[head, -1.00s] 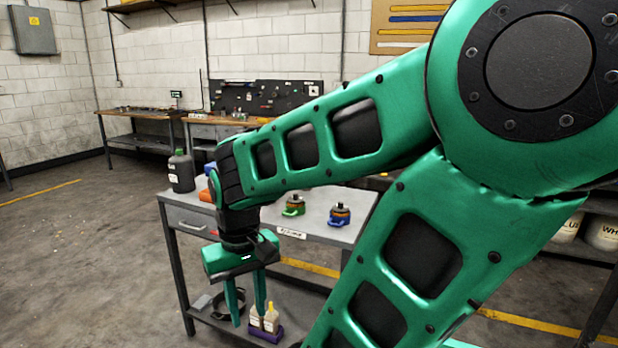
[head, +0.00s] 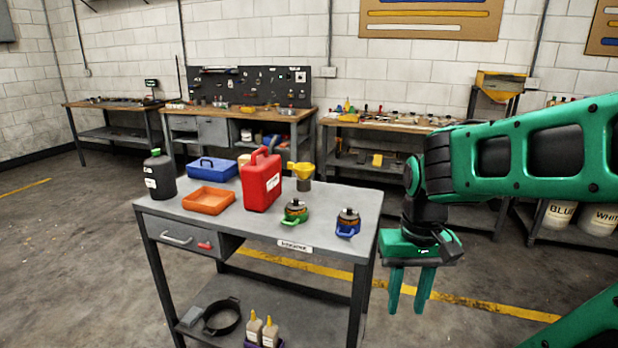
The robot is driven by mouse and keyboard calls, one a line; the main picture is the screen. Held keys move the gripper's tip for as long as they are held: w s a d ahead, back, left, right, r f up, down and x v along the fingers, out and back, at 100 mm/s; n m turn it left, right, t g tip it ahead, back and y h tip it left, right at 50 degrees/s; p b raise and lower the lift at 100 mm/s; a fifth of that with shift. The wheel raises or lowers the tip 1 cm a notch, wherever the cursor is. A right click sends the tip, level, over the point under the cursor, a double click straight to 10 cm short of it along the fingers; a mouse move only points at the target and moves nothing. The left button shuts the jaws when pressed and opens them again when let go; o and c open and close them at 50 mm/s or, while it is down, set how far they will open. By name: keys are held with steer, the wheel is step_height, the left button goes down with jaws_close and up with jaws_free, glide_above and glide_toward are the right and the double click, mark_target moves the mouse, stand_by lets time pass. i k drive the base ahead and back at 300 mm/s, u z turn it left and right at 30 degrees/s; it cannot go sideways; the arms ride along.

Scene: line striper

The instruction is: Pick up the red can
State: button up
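The red can (head: 262,182) stands upright on the grey workbench (head: 165,210), near the middle of its top. It has a handle on top and a white label on its side. My gripper (head: 408,304) hangs to the right of the bench, pointing down, below the level of the bench top. Its two green fingers are apart with nothing between them. The can is fully in view and clear of my arm.
Bottles (head: 262,329) stand on the lower shelf. Floor left is clear.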

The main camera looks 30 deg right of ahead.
mark_target(261, 176)
steer(key=z, duration=0.25)
steer(key=i, duration=0.6)
steer(key=u, duration=0.2)
steer(key=k, duration=0.6)
steer(key=u, duration=1.5)
steer(key=i, duration=1.4)
